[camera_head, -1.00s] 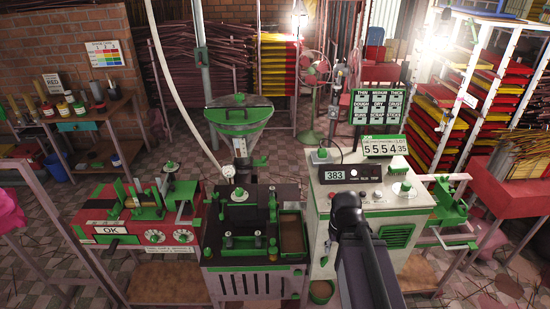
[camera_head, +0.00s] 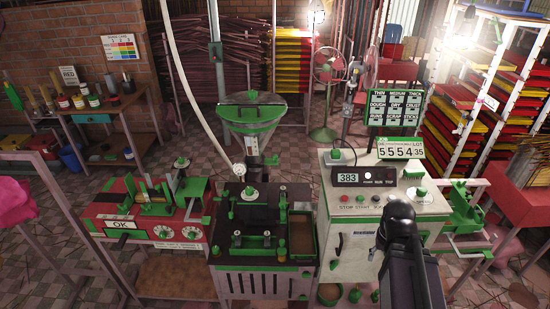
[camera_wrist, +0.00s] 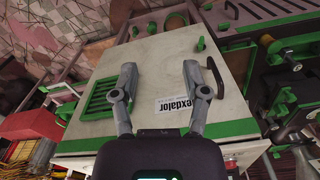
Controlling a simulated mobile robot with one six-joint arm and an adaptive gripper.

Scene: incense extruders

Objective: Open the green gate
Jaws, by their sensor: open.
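My gripper (camera_wrist: 160,68) is open and empty in the wrist view, its two grey fingers apart over the white panel of a cabinet (camera_wrist: 150,60). In the head view my dark arm stands in front of this white cabinet (camera_head: 345,215), and the fingers are hidden. Several green parts could be the gate, and I cannot tell which. They include green frames on the red machine (camera_head: 120,222) at left, green fittings on the dark middle machine (camera_head: 265,285), and a green framed piece (camera_head: 465,207) right of the cabinet. None is touched by the fingers.
The cabinet has a black handle (camera_wrist: 215,78), a green vent (camera_wrist: 100,97) and small green knobs (camera_wrist: 200,44). A lot-number sign (camera_head: 400,149) stands on its back. A red table (camera_head: 515,195) is at right. Tiled floor shows at lower left.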

